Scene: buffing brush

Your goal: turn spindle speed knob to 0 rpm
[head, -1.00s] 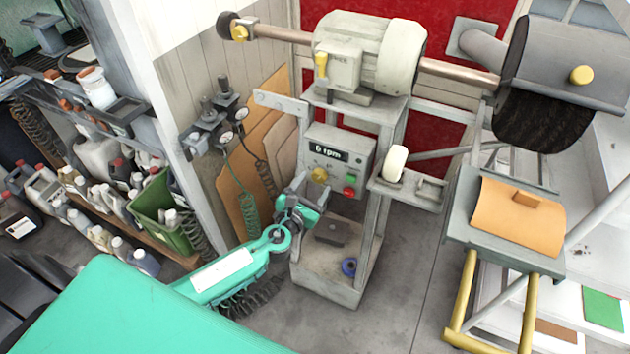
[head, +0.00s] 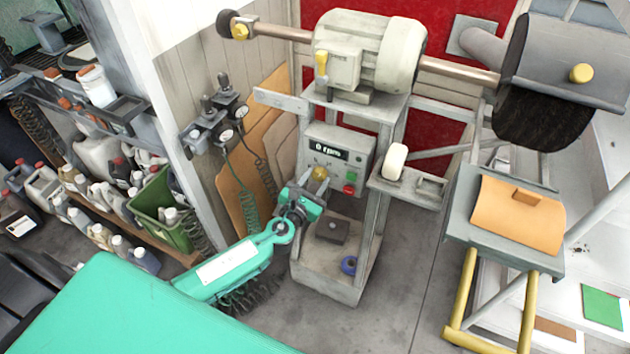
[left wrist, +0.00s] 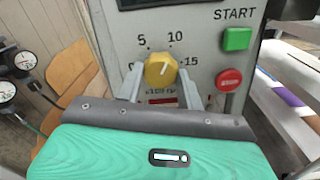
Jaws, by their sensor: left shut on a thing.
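The yellow spindle speed knob (head: 320,173) is on the grey control panel (head: 352,165) of the buffing machine. In the left wrist view the knob (left wrist: 161,69) stands below the printed 5 and 10 and left of the 15. A small pale line shows on its face, but its exact reading is hard to tell. My left gripper (head: 310,190) is shut on the knob, with one finger on each side in the left wrist view (left wrist: 160,82). The dark display (head: 326,148) above appears to read 0 rpm, blurred. My right gripper is not in view.
A green START button (left wrist: 237,39) and a red button (left wrist: 229,80) sit right of the knob. Gauges with coiled hoses (head: 226,135) hang at left.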

